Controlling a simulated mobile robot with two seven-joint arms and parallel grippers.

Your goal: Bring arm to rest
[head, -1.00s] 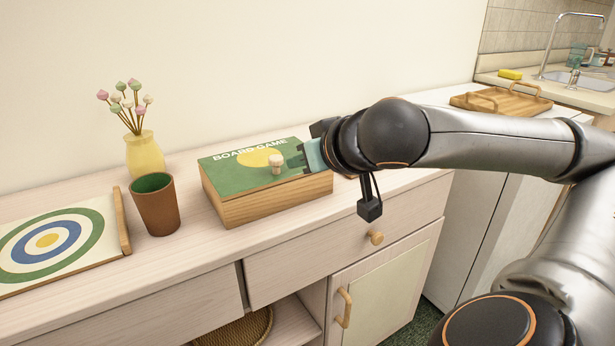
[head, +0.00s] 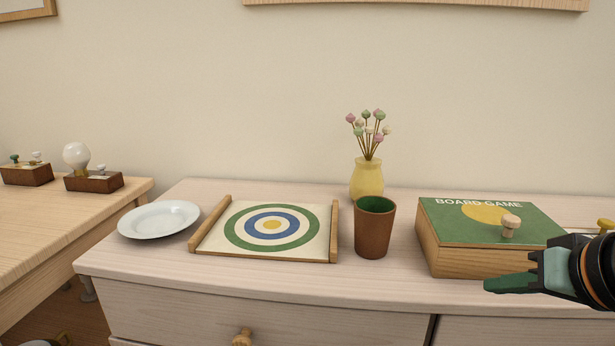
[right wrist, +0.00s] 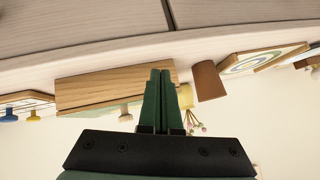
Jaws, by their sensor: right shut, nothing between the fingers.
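My right gripper (head: 487,284) comes in from the right edge of the head view, in front of the board game box. It is shut and empty, its green fingers pressed together, as the right wrist view (right wrist: 160,72) also shows. The board game box (head: 470,262) has wooden sides and a green lid with a round wooden knob (head: 511,221). The box stands closed on the dresser, and it shows upside down in the right wrist view (right wrist: 105,92). The gripper appears apart from the box. My left gripper is not in view.
On the dresser (head: 270,282) stand a brown cup (head: 372,232), a yellow vase (head: 367,180) with flowers, a target board (head: 270,246) and a white plate (head: 158,219). A wooden table (head: 60,210) at the left holds a bulb block (head: 93,183) and a second block (head: 27,175).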

